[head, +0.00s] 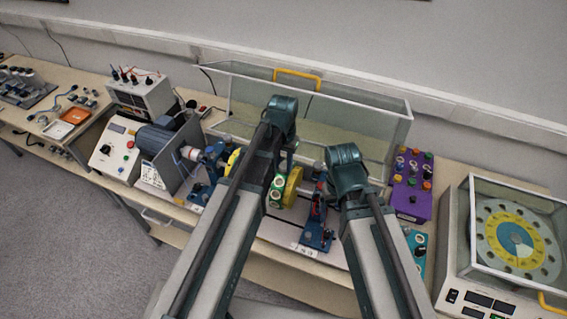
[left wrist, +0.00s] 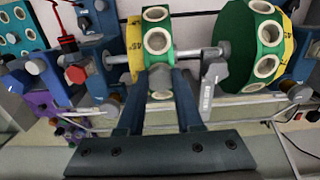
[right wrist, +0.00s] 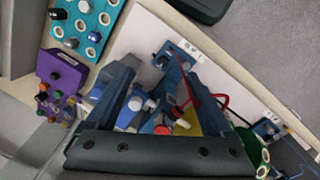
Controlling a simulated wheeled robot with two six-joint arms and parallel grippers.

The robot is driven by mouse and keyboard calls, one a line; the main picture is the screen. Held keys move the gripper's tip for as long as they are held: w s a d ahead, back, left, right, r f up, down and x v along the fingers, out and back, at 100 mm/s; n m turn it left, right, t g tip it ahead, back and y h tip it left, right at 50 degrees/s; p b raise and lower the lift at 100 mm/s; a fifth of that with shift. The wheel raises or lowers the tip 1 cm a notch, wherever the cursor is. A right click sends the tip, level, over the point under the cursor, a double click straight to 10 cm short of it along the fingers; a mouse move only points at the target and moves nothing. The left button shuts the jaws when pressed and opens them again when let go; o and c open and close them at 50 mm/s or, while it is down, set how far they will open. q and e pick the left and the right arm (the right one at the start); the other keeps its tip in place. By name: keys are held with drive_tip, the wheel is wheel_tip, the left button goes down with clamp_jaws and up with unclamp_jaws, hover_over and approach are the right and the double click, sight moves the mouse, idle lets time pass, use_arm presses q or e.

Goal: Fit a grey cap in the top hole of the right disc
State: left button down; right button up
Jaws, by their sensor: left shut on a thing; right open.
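The right disc (head: 293,187) is green and yellow and sits on the shaft under my left gripper. In the left wrist view the right disc (left wrist: 148,32) shows several pale-ringed holes around its rim. My left gripper (left wrist: 160,80) is shut on a grey cap (left wrist: 160,77) at the disc's rim. The fingers hide much of the cap, and I cannot tell how deep it sits in the hole. The larger left disc (left wrist: 236,38) is to the right there. My right gripper (right wrist: 152,72) is open and empty, above the blue bearing stand (right wrist: 132,108).
A clear guard with a yellow handle (head: 298,75) stands behind the rig. The motor (head: 160,140) is at the left. A purple box (head: 411,198) and a teal board (right wrist: 88,22) with holes lie right of the rig. Another instrument (head: 478,300) stands further right.

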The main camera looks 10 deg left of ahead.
use_arm(q)
drive_tip(key=shift+f, duration=0.25)
drive_tip(key=shift+c, duration=2.4)
unclamp_jaws()
wheel_tip(320, 180, up, 14)
drive_tip(key=p, duration=1.3)
drive_tip(key=shift+f, duration=0.15)
drive_tip(key=s+d+f+b, duration=0.3)
drive_tip(key=s+f+b, duration=0.4)
drive_tip(key=f+b, duration=0.4)
drive_tip(key=s+d+f+m+y+b, duration=0.1)
drive_tip(key=s+d+f+b, duration=0.1)
drive_tip(key=s+f+b, duration=0.5)
wheel_tip(320, 180, down, 4)
drive_tip(key=b, duration=0.4)
drive_tip(key=shift+s+d+f+m, duration=0.2)
drive_tip(key=shift+d+m, duration=0.1)
drive_tip(key=shift+d, duration=0.1)
